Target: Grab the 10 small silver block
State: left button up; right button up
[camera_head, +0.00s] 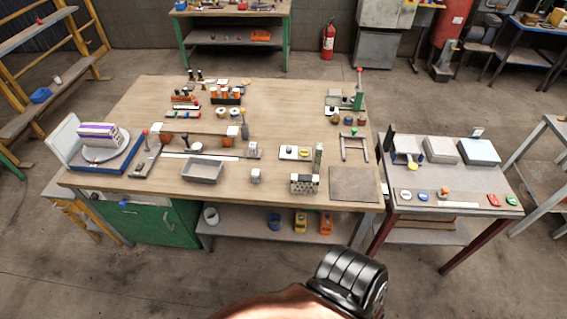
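A small silver-grey block (255,176) sits upright on the wooden workbench near its front edge. It stands between an open grey tray (203,171) on its left and a grey brick with holes (304,184) on its right. Nothing touches the block or covers it. Any marking on it is too small to read. Neither of my grippers is in view. Only a copper and black part of my own arm shows at the bottom, in front of the bench.
The workbench (130,110) holds several small parts, a square grey plate (354,184) at front right and a blue-based scale (107,153) at left. A side table (450,182) stands to the right. The bench's front edge lies close to the block.

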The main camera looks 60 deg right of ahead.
aim_at(253, 147)
jog(key=k, duration=0.3)
jog(key=z, duration=0.8)
